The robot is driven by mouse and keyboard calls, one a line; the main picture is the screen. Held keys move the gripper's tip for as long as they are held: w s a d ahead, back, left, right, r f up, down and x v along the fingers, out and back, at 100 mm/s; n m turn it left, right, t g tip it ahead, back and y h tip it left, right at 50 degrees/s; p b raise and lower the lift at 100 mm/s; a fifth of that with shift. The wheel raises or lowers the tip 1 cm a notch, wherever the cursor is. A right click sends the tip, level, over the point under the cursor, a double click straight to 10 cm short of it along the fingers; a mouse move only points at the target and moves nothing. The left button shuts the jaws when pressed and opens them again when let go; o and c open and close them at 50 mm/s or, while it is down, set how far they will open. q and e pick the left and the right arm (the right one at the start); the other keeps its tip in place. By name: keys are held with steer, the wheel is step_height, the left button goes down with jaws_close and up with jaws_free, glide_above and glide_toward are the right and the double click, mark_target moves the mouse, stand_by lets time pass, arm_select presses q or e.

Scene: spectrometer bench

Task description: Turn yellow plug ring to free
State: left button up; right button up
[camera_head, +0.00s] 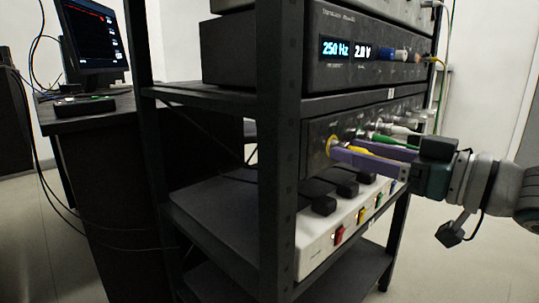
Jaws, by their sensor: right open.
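The yellow plug ring (333,144) sits on the front panel of a dark box on the middle shelf of the rack, at its left end. A yellow cable (364,152) runs out from it between my fingers. My right gripper (342,150) comes in from the right, its purple fingers apart, with the tips close around the yellow plug. Whether the fingers touch the ring I cannot tell. The ring is partly hidden by the fingers. My left gripper is not in view.
Green and white plugs (388,139) sit close beside my right gripper. A white power strip (322,243) with black plugs and coloured switches is just below. A rack post (280,150) stands left. A monitor (90,38) is on a desk further left.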

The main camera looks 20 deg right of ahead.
steer(key=shift+w, duration=0.15)
jaws_close()
stand_by(0.4)
